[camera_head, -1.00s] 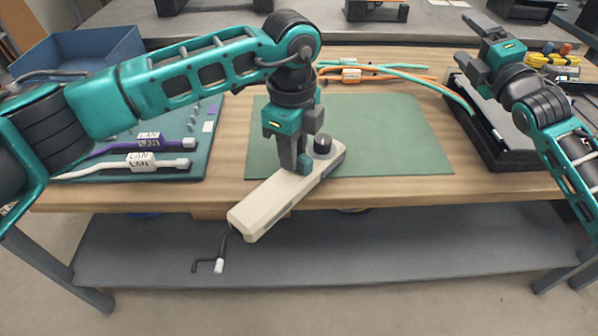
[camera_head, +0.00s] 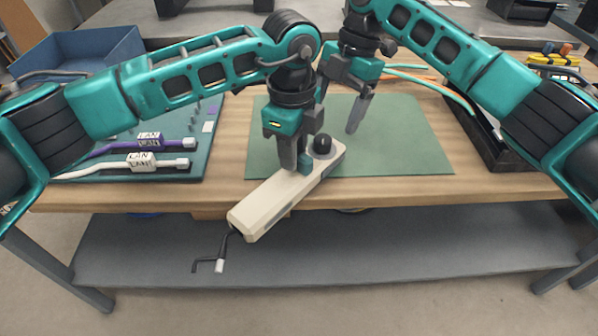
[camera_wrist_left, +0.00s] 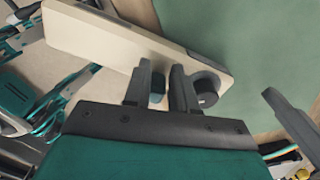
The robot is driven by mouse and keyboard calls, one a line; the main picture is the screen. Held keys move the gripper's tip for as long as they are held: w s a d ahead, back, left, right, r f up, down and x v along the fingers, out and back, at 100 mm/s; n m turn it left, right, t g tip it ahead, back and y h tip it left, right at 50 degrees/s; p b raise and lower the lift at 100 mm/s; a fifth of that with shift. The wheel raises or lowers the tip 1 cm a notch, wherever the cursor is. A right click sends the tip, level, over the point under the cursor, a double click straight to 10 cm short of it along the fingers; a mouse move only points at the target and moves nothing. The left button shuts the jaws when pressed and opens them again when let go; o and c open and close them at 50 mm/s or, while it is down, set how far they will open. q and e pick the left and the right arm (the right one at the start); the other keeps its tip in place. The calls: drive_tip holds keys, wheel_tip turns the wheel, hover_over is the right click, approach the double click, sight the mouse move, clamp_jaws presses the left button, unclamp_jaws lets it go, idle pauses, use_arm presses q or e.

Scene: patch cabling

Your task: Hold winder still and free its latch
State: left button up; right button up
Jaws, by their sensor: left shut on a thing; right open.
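The winder (camera_head: 268,203) is a long beige box lying at a slant over the table's front edge, with a black knob (camera_head: 322,144) at its far end and a black crank with a white tip (camera_head: 219,265) hanging at its near end. My left gripper (camera_head: 303,166) is shut on a teal block on the winder's top, just left of the knob. The left wrist view shows the teal block (camera_wrist_left: 158,84) between the fingers, with the knob (camera_wrist_left: 206,90) beside them. My right gripper (camera_head: 340,104) is open and empty, above the mat beyond the knob. I cannot tell which part is the latch.
A green mat (camera_head: 415,140) lies under the winder's far end. A teal board with LAN-labelled purple and white cables (camera_head: 160,163) is at left, before a blue bin (camera_head: 85,55). A black tray (camera_head: 510,150) stands at right. Orange and teal cables lie behind the mat.

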sight(324, 150)
drive_tip(key=shift+s+a+r+g, duration=0.1)
drive_tip(key=shift+s+r+g, duration=0.2)
drive_tip(key=shift+s+g, duration=0.15)
drive_tip(key=shift+s+f, duration=0.15)
drive_tip(key=shift+f, duration=0.1)
drive_tip(key=shift+x, duration=4.15)
drive_tip(key=shift+c, duration=0.2)
drive_tip(key=c, duration=0.9)
